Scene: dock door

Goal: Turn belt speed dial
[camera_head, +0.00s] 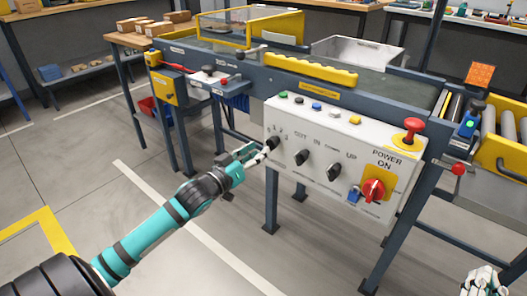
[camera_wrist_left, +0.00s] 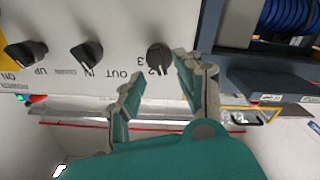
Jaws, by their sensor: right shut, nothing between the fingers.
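The belt speed dial is a black knob (camera_head: 272,143) with numbers around it, leftmost on the white control panel (camera_head: 335,190). In the left wrist view the dial (camera_wrist_left: 159,57) shows just beyond my fingertips, nearer the right finger. My left gripper (camera_head: 256,154) is at the panel's left end, close to the dial. In the left wrist view my left gripper (camera_wrist_left: 160,75) is open, its two fingers spread with nothing between them. I cannot tell whether a finger touches the dial. My right gripper (camera_head: 485,280) is shut and empty at the bottom right, partly cut off.
Two other black knobs (camera_head: 302,157) (camera_head: 333,172) and a red power switch (camera_head: 373,191) sit to the dial's right. A red mushroom button (camera_head: 412,127) stands on top. The conveyor (camera_head: 390,93) runs behind. The floor (camera_head: 150,240) in front is clear.

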